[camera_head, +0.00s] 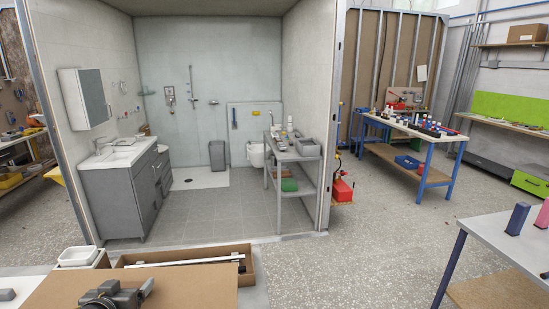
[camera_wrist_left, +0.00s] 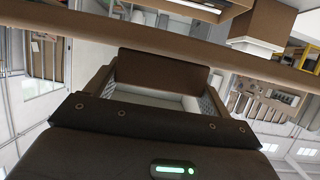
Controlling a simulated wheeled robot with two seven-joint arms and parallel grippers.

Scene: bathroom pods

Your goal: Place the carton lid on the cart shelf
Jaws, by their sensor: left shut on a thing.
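The carton lid (camera_head: 195,284) is a flat brown cardboard panel at the bottom of the head view. My left gripper (camera_head: 140,289) is shut on it at its near left part. In the left wrist view the lid shows as a brown band (camera_wrist_left: 130,32) across the top, beyond the fingers of my left gripper (camera_wrist_left: 158,72). The grey cart (camera_head: 293,156) stands inside the bathroom pod by its right wall, well ahead of the lid. It has shelves, with a green item (camera_head: 289,185) on a lower one. My right gripper is not in view.
An open carton (camera_head: 252,263) holding long white pieces lies just behind the lid, beside a white bin (camera_head: 77,256). A grey vanity (camera_head: 127,190) stands left in the pod. The pod floor (camera_head: 215,215) is clear. A blue-legged table (camera_head: 440,148) stands right.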

